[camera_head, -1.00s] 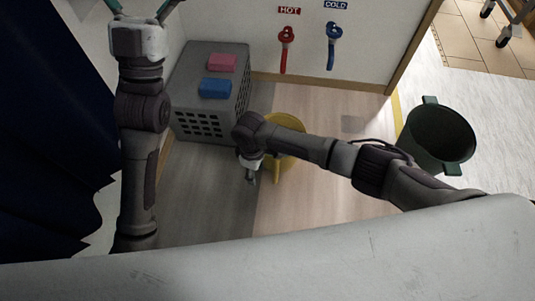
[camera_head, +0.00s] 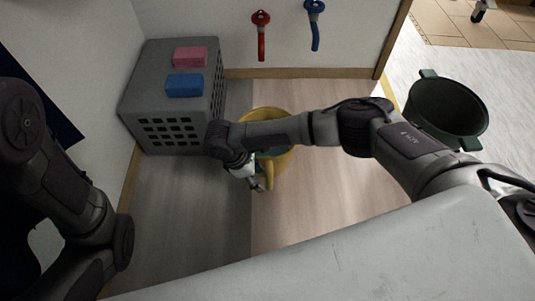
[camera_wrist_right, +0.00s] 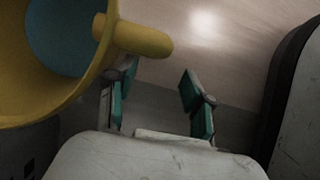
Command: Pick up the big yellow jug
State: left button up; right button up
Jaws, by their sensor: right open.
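The big yellow jug (camera_head: 284,161) stands on the floor in front of the grey crate's right side, partly hidden by my right arm in the head view. Its handle (camera_head: 269,176) points toward me. In the right wrist view the jug (camera_wrist_right: 85,88) fills the upper left, with a blue inside and its handle (camera_wrist_right: 140,38) reaching right. My right gripper (camera_head: 258,187) is open and empty beside the handle. In the wrist view its teal-padded fingers (camera_wrist_right: 155,82) are spread just below the handle's end, apart from each other. My left gripper is out of view; only my left arm shows.
A grey crate (camera_head: 199,127) at the back left bears a pink block (camera_head: 191,57) and a blue block (camera_head: 185,86). A dark green bucket (camera_head: 447,107) stands at the right. Red (camera_head: 261,35) and blue (camera_head: 315,24) taps hang on the back wall. The floor in front of the jug is clear.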

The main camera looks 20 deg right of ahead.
aim_at(267, 182)
jog(key=b+x, duration=0.1)
jog(key=x, duration=0.1)
jog(key=b+x, duration=0.1)
jog(key=b, duration=0.1)
jog(key=b+x, duration=0.2)
jog(key=shift+w+d+f, duration=0.2)
jog(key=shift+d+f, duration=0.05)
jog(key=shift+d, duration=0.1)
jog(key=shift+r, duration=0.15)
jog(key=shift+c, duration=0.3)
grip_shut()
